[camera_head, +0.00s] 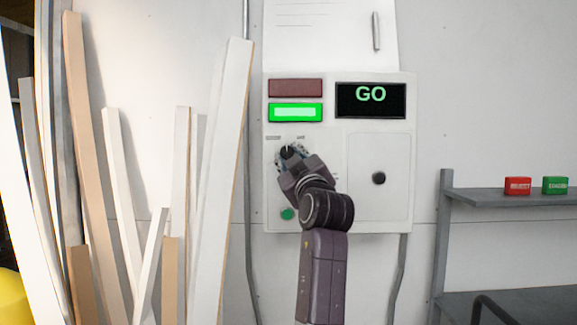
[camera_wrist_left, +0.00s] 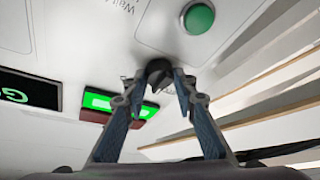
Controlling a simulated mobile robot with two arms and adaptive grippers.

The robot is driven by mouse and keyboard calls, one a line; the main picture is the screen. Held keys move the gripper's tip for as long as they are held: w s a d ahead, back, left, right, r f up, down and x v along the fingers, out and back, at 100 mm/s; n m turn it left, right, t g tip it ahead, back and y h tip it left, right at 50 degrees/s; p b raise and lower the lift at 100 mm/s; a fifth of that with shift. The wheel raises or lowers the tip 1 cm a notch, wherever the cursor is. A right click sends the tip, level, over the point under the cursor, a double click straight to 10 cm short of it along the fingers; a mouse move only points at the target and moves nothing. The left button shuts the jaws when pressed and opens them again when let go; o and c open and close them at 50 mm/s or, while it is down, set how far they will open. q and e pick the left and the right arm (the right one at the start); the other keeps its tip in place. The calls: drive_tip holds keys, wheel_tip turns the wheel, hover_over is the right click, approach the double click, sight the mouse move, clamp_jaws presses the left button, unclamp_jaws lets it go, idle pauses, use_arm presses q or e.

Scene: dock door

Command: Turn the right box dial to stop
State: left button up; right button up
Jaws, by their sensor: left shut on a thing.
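The white control box (camera_head: 340,225) hangs on the wall, with a black screen (camera_head: 371,99) reading GO. A green lamp (camera_head: 295,112) is lit below a dark red one (camera_head: 296,88). My left gripper (camera_head: 290,154) is at the box's left half, shut on the black dial (camera_head: 287,152). In the left wrist view the dial (camera_wrist_left: 158,72) sits between the two fingertips. The dial's pointer and most of its markings are hidden. A green button (camera_head: 287,214) is below the gripper, and it also shows in the left wrist view (camera_wrist_left: 198,18). My right gripper does not show.
Several tall boards (camera_head: 221,180) lean on the wall at left, close to the box. A black knob (camera_head: 378,178) is on the box's right panel. A grey shelf (camera_head: 490,197) at right holds a red block (camera_head: 517,186) and a green block (camera_head: 555,186).

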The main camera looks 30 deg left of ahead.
use_arm(q)
drive_tip(key=shift+w+d+n+g, duration=0.1)
drive_tip(key=shift+n+g, duration=0.3)
drive_tip(key=shift+n, duration=0.8)
drive_tip(key=shift+r+n+g+p, duration=0.2)
drive_tip(key=shift+n+g+p, duration=0.2)
drive_tip(key=shift+n, duration=0.7)
drive_tip(key=shift+r+n+g+p, duration=0.15)
drive_tip(key=shift+n+g+p, duration=0.5)
drive_tip(key=shift+n, duration=0.55)
drive_tip(key=shift+n+g+h+p, duration=0.3)
drive_tip(key=shift+n+p, duration=0.2)
drive_tip(key=shift+n, duration=0.5)
drive_tip(key=o, duration=1.1)
